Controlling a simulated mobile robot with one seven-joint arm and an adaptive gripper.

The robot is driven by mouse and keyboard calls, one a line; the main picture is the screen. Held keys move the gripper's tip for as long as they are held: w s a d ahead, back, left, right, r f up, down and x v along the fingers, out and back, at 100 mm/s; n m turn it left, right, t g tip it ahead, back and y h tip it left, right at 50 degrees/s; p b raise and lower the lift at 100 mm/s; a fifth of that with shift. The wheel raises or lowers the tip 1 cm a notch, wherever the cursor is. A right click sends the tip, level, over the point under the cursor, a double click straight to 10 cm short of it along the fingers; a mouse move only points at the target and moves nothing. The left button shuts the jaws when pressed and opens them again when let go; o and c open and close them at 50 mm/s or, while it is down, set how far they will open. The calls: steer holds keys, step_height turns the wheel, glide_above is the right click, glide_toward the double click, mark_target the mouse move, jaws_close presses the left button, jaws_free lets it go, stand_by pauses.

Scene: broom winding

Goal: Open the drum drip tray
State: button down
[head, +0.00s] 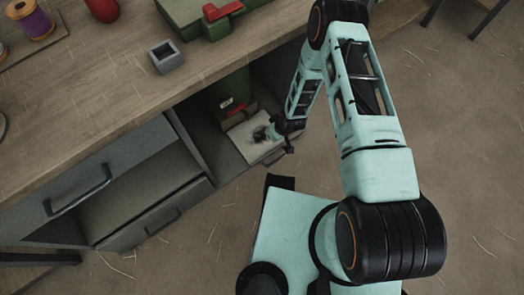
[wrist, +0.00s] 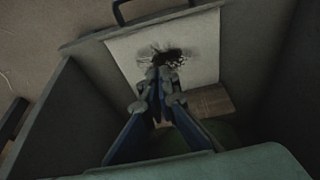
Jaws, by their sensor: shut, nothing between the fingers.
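The drum drip tray (head: 240,136) lies low in the cabinet opening below the green drum (head: 232,92). It has a pale sheet with a dark stain, which also shows in the wrist view (wrist: 200,45). The tray's dark handle (wrist: 122,12) is on its front edge, at the top of the wrist view. My gripper (wrist: 160,78) is shut and empty, its fingertips over the dark stain, inward of the front edge and apart from the handle. I cannot tell whether the tips touch the sheet. In the head view my gripper (head: 268,132) partly covers the tray.
A wooden block (wrist: 210,101) lies beside the fingers at the tray's inner end. Grey cabinet walls (wrist: 55,115) flank the tray. A grey drawer front with a handle (head: 80,192) stands to the left. The workbench top (head: 110,95) is above. Floor in front is largely clear.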

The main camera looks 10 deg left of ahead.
mark_target(267, 150)
steer(key=b+x, duration=0.1)
steer(key=x, duration=0.2)
steer(key=s+b+x, duration=0.1)
steer(key=b+x, duration=0.1)
steer(key=x, duration=0.2)
steer(key=a+b+x, duration=0.1)
steer(key=x, duration=0.3)
steer(key=shift+s+f, duration=0.15)
steer(key=shift+s, duration=0.1)
steer(key=shift+s+d+f, duration=0.15)
steer(key=shift+d+f, duration=0.1)
steer(key=shift+s+d+r+b, duration=0.2)
steer(key=shift+s+d+b, duration=0.15)
steer(key=shift+s+d, duration=0.8)
steer(key=shift+d, duration=0.2)
